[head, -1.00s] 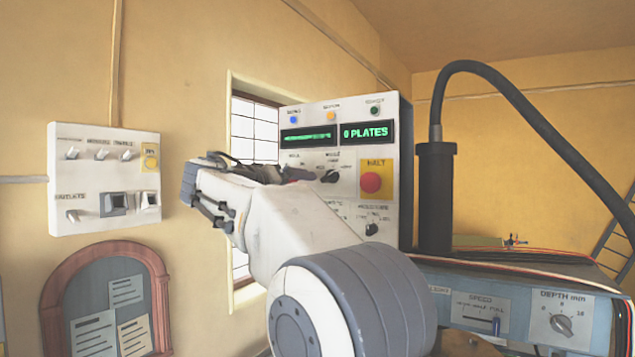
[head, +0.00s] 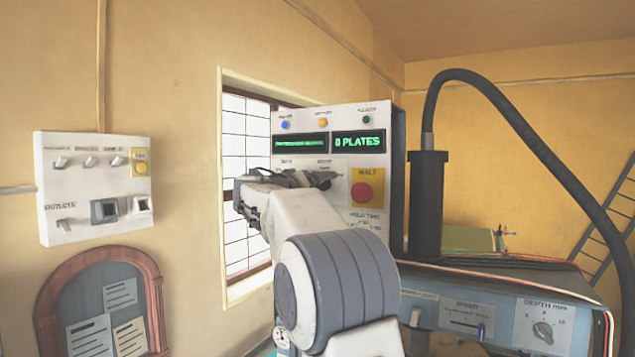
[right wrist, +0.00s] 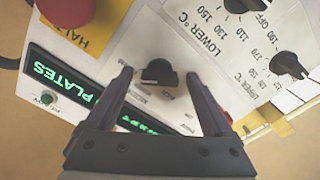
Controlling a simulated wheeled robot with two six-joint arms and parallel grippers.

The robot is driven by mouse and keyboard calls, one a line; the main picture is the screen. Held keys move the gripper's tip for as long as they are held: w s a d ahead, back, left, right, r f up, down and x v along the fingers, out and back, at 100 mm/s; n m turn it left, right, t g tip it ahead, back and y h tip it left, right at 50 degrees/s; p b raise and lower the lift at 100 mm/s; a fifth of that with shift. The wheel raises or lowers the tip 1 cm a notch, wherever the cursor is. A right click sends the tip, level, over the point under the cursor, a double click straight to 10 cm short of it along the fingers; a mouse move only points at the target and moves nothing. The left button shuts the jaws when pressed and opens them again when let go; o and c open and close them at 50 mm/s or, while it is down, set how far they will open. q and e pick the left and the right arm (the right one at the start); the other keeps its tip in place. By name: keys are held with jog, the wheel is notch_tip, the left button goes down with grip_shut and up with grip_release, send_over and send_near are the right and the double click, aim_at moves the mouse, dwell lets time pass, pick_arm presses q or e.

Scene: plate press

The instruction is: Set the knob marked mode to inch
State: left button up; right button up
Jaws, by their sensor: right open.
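In the right wrist view a small black knob (right wrist: 158,72) sits on the white press panel (head: 396,150), beside the yellow HALT plate. It appears to be the mode knob, but its labels are too small and oblique to read, so I cannot tell its setting. My right gripper (right wrist: 158,78) is open, with one finger to each side of the knob in that view; contact cannot be made out. In the head view my right gripper (head: 290,180) is in front of the panel, left of HALT, and largely covers the knob area. My left gripper is not in view.
The red HALT button (head: 363,193) is close to the right gripper. Temperature knobs, including the upper one (right wrist: 287,65), show in the wrist view. A wall switch box (head: 90,218) is at left; a depth dial (head: 543,331) is at lower right.

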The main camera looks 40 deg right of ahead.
grip_shut()
jog(key=c, duration=1.4)
grip_release()
